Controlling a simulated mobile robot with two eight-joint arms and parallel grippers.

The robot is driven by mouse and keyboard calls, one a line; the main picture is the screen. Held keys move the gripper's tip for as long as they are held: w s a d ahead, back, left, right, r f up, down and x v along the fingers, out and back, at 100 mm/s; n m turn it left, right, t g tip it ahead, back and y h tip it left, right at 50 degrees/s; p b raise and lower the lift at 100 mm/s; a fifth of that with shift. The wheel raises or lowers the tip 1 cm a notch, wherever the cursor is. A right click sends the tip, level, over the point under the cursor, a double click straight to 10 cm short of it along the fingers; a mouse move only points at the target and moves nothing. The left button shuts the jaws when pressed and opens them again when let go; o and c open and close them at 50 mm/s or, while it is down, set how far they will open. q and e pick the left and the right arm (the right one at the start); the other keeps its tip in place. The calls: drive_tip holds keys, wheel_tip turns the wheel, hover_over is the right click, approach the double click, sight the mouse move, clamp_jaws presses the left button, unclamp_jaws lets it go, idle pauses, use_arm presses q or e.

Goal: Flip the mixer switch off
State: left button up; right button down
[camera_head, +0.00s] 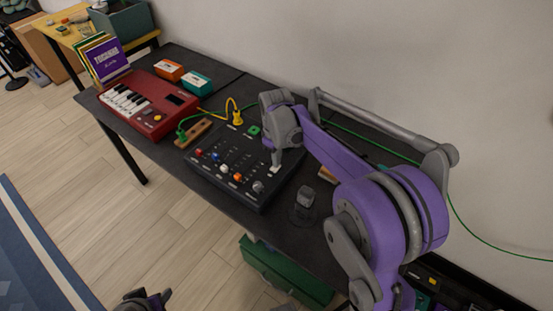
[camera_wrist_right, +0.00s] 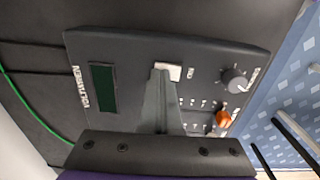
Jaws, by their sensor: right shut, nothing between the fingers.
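The mixer (camera_head: 222,173) is a black box with small knobs and sliders, lying on the dark table. Its pale switch (camera_head: 275,169) is near the right part of the panel, and it also shows in the right wrist view (camera_wrist_right: 174,72) just past my fingertips. My right gripper (camera_head: 277,160) is shut and empty, pointing down at the switch. In the right wrist view its fingertips (camera_wrist_right: 161,73) overlap the switch's edge; I cannot tell whether they touch it, or which way the switch is set. Part of my left gripper (camera_head: 143,299) shows at the bottom edge, its jaws unclear.
An orange knob (camera_wrist_right: 223,118) and a grey dial (camera_wrist_right: 234,80) are close by. A red keyboard (camera_head: 148,104) stands left of the mixer, with a yellow cable (camera_head: 229,108) between. A small grey object (camera_head: 305,197) is to the right. A green cable (camera_head: 470,232) runs along the wall.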

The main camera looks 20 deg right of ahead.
sight(274, 170)
drive_tip(key=shift+s+f, duration=0.2)
drive_tip(key=shift+f, duration=0.2)
drive_tip(key=shift+s+a, duration=0.2)
drive_tip(key=shift+a, duration=0.4)
wheel_tip(274, 170, up, 12)
drive_tip(key=p, duration=0.1)
drive_tip(key=shift+w+d+f+p, duration=0.15)
drive_tip(key=shift+w+d+p, duration=0.05)
drive_tip(key=shift+d+p, duration=0.15)
drive_tip(key=r, duration=0.2)
drive_tip(key=s+a+r, duration=0.1)
drive_tip(key=shift+r+t+h, duration=0.2)
drive_tip(key=shift+t+h, duration=0.1)
drive_tip(key=shift+h, duration=0.1)
drive_tip(key=shift+f, duration=0.1)
drive_tip(key=f, duration=0.4)
drive_tip(key=d+f+b, duration=0.1)
drive_tip(key=f, duration=0.4)
drive_tip(key=w+f, duration=0.1)
drive_tip(key=f, duration=0.3)
drive_tip(key=shift+d+f, duration=0.2)
drive_tip(key=shift+f, duration=0.2)
